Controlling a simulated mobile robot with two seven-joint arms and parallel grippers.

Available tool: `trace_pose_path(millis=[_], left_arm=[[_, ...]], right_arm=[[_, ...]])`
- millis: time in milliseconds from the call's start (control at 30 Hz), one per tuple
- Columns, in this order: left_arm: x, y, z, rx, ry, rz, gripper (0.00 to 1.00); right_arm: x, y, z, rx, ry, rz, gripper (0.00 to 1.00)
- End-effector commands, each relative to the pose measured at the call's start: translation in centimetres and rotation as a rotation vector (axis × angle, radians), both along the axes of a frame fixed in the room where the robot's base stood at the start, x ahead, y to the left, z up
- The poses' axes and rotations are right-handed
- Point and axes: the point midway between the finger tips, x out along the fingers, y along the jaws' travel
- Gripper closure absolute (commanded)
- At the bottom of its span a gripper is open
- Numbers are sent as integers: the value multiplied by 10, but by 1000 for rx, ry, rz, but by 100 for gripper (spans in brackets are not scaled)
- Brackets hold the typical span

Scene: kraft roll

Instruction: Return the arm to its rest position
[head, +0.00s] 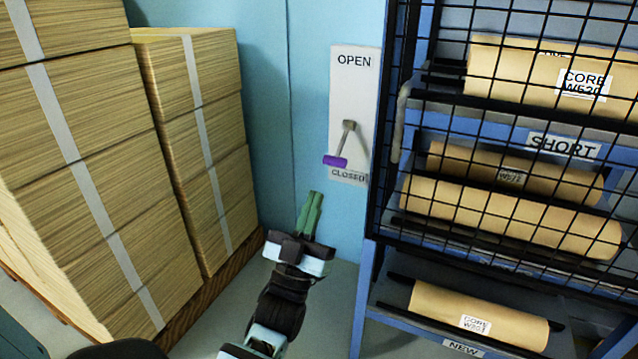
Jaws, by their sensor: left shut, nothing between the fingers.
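My left gripper (312,198) shows in the lower middle of the head view, its green fingers together, pointing up, with nothing between them. A lever with a purple handle (336,161) is on a white wall plate (353,85) marked OPEN at the top and CLOSED at the bottom. The lever hangs down and to the left, its handle just above and left of the word CLOSED. In the picture the fingertips are below the handle, with a gap between them. My right gripper is not in view.
Tall strapped stacks of brown sheets (200,130) stand on a wooden pallet (215,310) at the left. A blue rack with a black mesh door (480,120) stands at the right, holding several kraft rolls (480,315). A strip of floor and blue wall (268,130) is clear between them.

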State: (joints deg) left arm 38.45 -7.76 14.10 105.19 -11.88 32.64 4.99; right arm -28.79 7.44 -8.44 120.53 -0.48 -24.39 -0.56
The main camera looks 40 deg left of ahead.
Motion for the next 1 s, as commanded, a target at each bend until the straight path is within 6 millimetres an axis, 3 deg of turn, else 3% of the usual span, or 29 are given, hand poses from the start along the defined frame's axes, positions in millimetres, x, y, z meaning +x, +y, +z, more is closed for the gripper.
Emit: trace_pose_path(millis=[167, 800, 867, 1000], left_arm=[[-7, -2, -9, 0, -1, -1, 100], [-8, -2, -12, 0, 7, -1, 100], [-9, -3, -20, 0, 35, -6, 100], [-19, -10, -68, -5, 204, -32, 100]], right_arm=[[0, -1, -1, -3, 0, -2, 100], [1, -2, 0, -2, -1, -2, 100], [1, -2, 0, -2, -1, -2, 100], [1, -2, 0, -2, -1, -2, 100]])
